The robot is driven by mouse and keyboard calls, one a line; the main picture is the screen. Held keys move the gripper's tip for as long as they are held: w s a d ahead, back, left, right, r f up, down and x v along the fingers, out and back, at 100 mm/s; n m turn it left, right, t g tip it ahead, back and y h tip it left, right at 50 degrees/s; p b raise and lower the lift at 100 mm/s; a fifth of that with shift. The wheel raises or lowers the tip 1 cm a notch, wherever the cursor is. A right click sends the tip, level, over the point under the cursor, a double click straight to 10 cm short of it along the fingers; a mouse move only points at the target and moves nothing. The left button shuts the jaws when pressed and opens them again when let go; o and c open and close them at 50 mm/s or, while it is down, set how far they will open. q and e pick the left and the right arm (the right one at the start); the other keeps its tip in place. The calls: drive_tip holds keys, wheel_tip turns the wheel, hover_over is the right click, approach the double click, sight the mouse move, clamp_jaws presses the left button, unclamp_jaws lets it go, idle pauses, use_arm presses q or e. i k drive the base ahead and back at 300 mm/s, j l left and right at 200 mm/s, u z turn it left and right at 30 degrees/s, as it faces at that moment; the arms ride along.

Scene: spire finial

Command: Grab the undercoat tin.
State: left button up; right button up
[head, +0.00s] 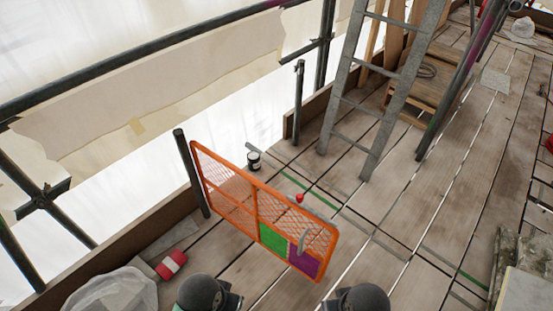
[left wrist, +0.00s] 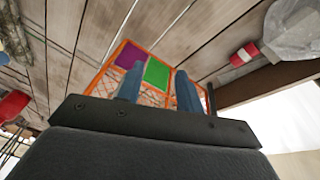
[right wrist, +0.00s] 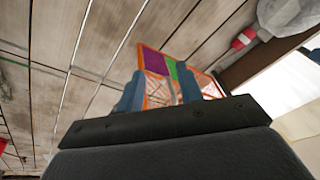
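A small dark tin with a pale label (head: 254,160), which looks like the undercoat tin, stands upright in the head view. It is at the outer edge of the boards, just behind the orange mesh gate (head: 229,198). My left gripper (left wrist: 158,92) and right gripper (right wrist: 160,92) each show two separated blue-grey fingers with nothing between them. Both are well short of the tin, on the near side of the gate. In the head view only dark rounded parts of my arms show at the bottom. I cannot make out the tin in either wrist view.
The gate carries green and purple panels. A red object (head: 299,197) is by its top rail. A red-and-white item (head: 171,265) and a clear plastic bag (head: 112,291) lie at lower left. A ladder (head: 384,85) stands beyond. Boards at centre right are clear.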

sight(254, 161)
drive_tip(key=i+l+z, duration=0.25)
drive_tip(key=z, duration=0.2)
drive_tip(key=i+l+z, duration=0.55)
drive_tip(key=i+z, duration=0.15)
drive_tip(key=z, duration=0.15)
drive_tip(key=i+l+u, duration=0.2)
drive_tip(key=i, duration=0.25)
drive_tip(key=i+u, duration=0.25)
drive_tip(key=i, duration=0.2)
